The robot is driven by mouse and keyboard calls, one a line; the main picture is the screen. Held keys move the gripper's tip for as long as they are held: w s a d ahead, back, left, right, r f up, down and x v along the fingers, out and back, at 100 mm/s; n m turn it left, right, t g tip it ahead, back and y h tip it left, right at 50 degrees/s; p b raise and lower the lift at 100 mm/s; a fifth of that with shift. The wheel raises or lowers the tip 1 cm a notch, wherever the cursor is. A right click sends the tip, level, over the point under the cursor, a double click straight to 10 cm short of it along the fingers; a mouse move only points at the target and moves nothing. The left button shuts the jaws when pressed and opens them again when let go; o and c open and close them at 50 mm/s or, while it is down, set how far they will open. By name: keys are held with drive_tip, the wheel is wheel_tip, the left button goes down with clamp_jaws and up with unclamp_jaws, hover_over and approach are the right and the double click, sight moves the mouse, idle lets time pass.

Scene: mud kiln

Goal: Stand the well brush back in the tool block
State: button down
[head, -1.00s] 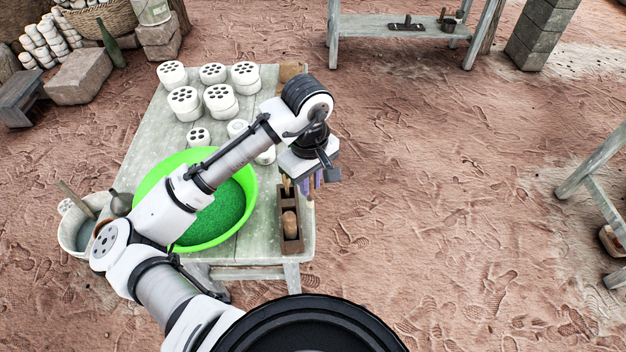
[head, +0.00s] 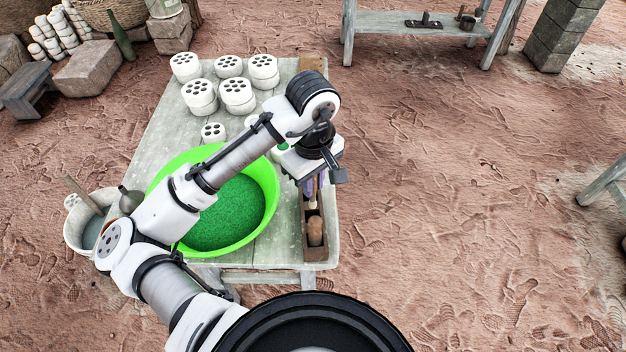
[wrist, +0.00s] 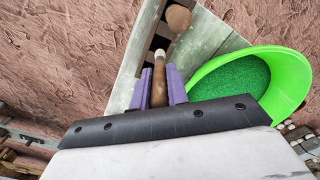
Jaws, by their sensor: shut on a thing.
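The well brush (wrist: 159,88) shows in the wrist view as a brown wooden handle with a paler end. My gripper (wrist: 160,74) is shut on it with its purple fingers. The brush's lower part cannot be made out. The long brown tool block (head: 315,255) lies along the right side of the table. In the head view my gripper (head: 312,186) is above its far part, and my wrist hides some of it. Dark slots of the tool block (wrist: 160,42) show just beyond the brush's paler end in the wrist view. I cannot tell whether the brush touches the block.
A round-topped wooden tool (head: 315,230) stands in the block's near end. A green basin (head: 270,208) of green material sits left of the block. Several white pierced cylinders (head: 237,92) stand farther back on the table (head: 165,125). Right of the table is open ground.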

sight(313, 199)
drive_tip(key=shift+f+b, duration=1.7)
drive_tip(key=shift+f, duration=0.85)
drive_tip(key=shift+p, duration=0.5)
drive_tip(key=shift+f, duration=0.3)
drive_tip(key=shift+f+b, duration=0.7)
drive_tip(key=shift+f, duration=0.55)
drive_tip(key=c, duration=0.7)
unclamp_jaws()
drive_tip(key=shift+r, duration=0.1)
